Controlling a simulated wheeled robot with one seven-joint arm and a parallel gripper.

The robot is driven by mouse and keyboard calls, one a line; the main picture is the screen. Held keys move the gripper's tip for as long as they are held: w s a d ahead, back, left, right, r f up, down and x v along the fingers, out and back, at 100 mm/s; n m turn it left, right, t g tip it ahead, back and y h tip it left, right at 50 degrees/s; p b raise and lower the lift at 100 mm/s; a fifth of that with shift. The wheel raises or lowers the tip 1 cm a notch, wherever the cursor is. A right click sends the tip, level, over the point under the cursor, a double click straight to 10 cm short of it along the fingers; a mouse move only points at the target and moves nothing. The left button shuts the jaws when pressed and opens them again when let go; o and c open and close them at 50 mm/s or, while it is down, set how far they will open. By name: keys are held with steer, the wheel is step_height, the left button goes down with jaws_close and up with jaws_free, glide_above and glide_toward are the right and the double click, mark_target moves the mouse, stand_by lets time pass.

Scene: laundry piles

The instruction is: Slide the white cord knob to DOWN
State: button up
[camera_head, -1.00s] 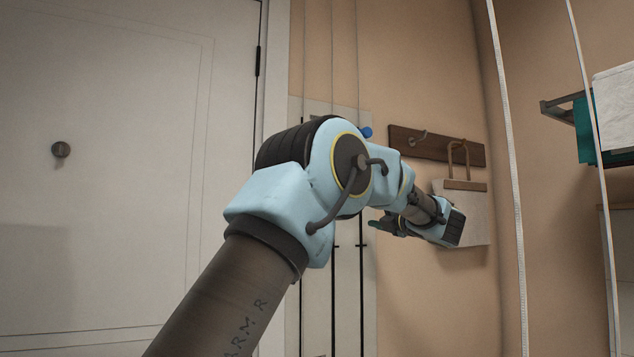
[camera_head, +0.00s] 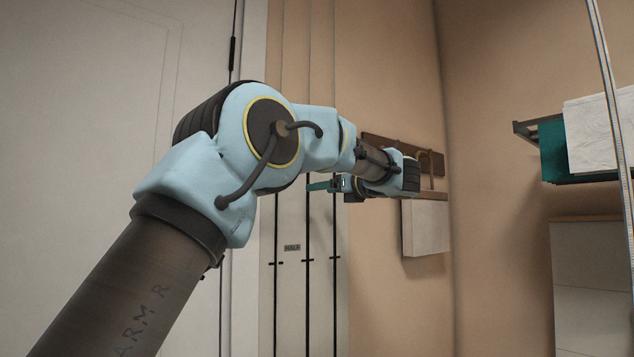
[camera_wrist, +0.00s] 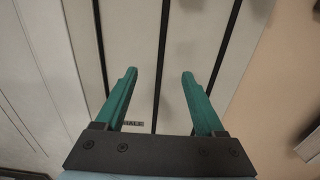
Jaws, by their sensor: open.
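The white cord knob does not show in either current view. The pale panel (camera_head: 320,290) with several dark vertical tracks stands on the wall beside the door; a small HALF label (camera_head: 292,247) sits beside a track, near short cross marks. My arm hides part of the panel. My gripper (camera_wrist: 159,74) is open and empty in the wrist view, its two green fingers pointing at the panel, with the middle dark track between them. In the head view my gripper (camera_head: 320,186) is at the panel's right, above the HALF label; contact cannot be told.
A wooden hook rack (camera_head: 432,160) with a hanging pale cloth or bag (camera_head: 426,232) is right of the panel, close behind my wrist. A shelf with a teal item (camera_head: 553,150) and white cloth (camera_head: 598,130) is farther right. The door (camera_head: 110,100) is at left.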

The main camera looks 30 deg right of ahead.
steer(key=w, duration=0.2)
steer(key=w+p, duration=0.1)
steer(key=shift+a, duration=0.25)
jaws_close()
stand_by(0.5)
stand_by(0.7)
jaws_free()
stand_by(0.4)
